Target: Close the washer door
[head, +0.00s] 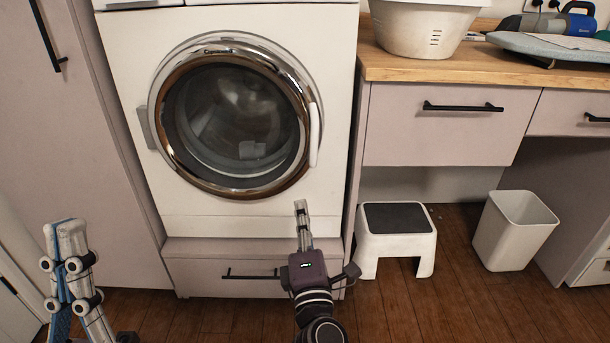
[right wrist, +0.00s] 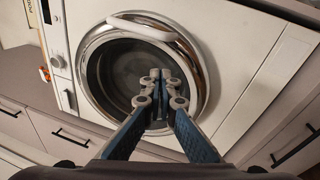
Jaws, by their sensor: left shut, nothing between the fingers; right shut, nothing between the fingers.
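The white washer (head: 125,60) stands in the middle of the head view. Its round door (head: 240,120) has a chrome rim, dark glass, a hinge (head: 146,127) on the left and a white handle (head: 314,135) on the right. The door lies against or very near the front; I cannot tell if it is latched. The right wrist view also shows the door (right wrist: 115,75) and its handle (right wrist: 140,27). My right gripper (head: 301,206) is shut and empty, below the door's lower right; its fingertips (right wrist: 160,76) overlap the glass in the wrist view. My left gripper (head: 66,228) is shut and empty at the lower left, away from the washer.
A drawer (head: 215,275) lies under the washer. A step stool (head: 395,245) and a white bin (head: 512,230) stand on the floor to the right. A counter (head: 410,68) carries a laundry basket (head: 420,30). A tall cabinet (head: 75,120) is on the left.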

